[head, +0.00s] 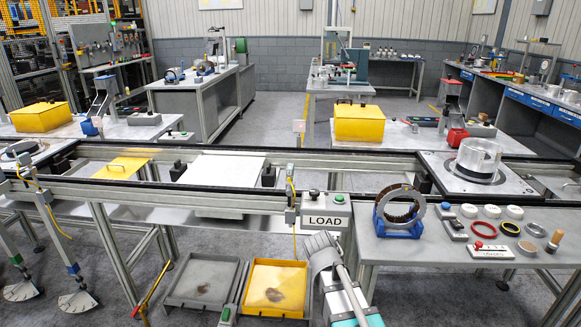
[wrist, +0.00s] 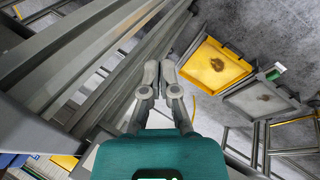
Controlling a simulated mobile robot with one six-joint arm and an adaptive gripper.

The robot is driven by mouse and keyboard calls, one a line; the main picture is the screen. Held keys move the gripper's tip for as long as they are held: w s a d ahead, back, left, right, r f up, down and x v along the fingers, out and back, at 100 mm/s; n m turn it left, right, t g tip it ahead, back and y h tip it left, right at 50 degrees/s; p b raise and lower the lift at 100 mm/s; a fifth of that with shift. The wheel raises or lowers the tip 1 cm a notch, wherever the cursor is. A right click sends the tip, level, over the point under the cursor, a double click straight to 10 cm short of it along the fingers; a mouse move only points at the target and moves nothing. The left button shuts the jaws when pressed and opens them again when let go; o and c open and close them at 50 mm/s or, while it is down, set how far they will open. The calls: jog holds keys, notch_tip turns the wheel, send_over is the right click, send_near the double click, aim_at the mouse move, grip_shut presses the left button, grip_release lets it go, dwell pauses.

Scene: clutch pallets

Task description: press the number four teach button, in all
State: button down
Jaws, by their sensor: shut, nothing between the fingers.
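No button marked with a four is readable in either view. Small control boxes show in the head view: one with a green button (head: 338,198) above the LOAD sign (head: 325,221), and a white one with a red button (head: 478,245) on the right bench. Another green button (head: 226,313) stands between the floor trays; a green button also shows in the wrist view (wrist: 273,74). My gripper (wrist: 159,74) is shut and empty in the wrist view, in open space left of the trays, touching nothing visible. My arm shows at the bottom of the head view, its fingers not distinguishable there.
The conveyor frame (head: 190,200) runs across the middle, with a white plate (head: 222,169) on it. A yellow tray (head: 248,307) and a grey tray (head: 175,298) lie low in front. The right bench (head: 385,250) carries a blue-held ring (head: 400,208) and small parts.

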aim_at(289, 179)
jog(key=w+a+r+n+t+h+p, duration=0.1)
jog(key=w+a+r+n+t+p, duration=0.2)
jog(key=w+a+r+p, duration=0.2)
jog(key=w+a+r+n+t+h+p, duration=0.1)
jog(key=w+a+r+n+t+p, duration=0.2)
jog(key=a+r+p, duration=0.4)
jog(key=w+a+r+n, duration=0.1)
jog(key=a+r, duration=0.4)
jog(key=r, duration=0.3)
jog(key=shift+w+a+r+h, duration=0.25)
jog(key=shift+w+r+h, duration=0.05)
jog(key=shift+w+r, duration=0.1)
jog(key=w, duration=0.8)
jog(key=shift+w+d, duration=0.25)
jog(key=shift+w, duration=0.15)
jog(key=shift+w, duration=0.15)
dwell(0.4)
jog(key=shift+w, duration=0.25)
